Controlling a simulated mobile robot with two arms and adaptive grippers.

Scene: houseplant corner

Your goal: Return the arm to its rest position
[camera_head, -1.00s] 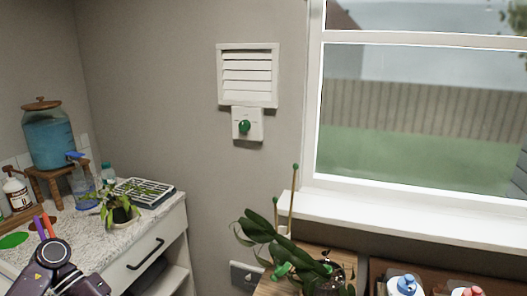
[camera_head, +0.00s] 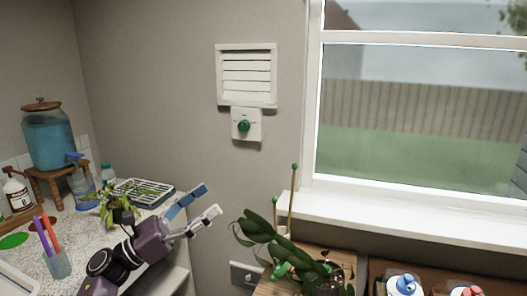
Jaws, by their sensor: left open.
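My left arm comes in from the bottom left, and its gripper (camera_head: 212,200) is open and empty. Its two fingers, one with a blue face and one pale, point to the upper right. The gripper is in front of the grey wall, between the counter and the plant by the window. My arm hides part of the counter front and its drawer. My right gripper does not show.
A small potted plant (camera_head: 118,205) and a drying rack (camera_head: 146,191) are on the counter (camera_head: 90,238), close to my arm. A cup with pens (camera_head: 58,263) is left of it. A leafy plant (camera_head: 258,228) with stakes stands at right. A green-knobbed control (camera_head: 244,125) is above.

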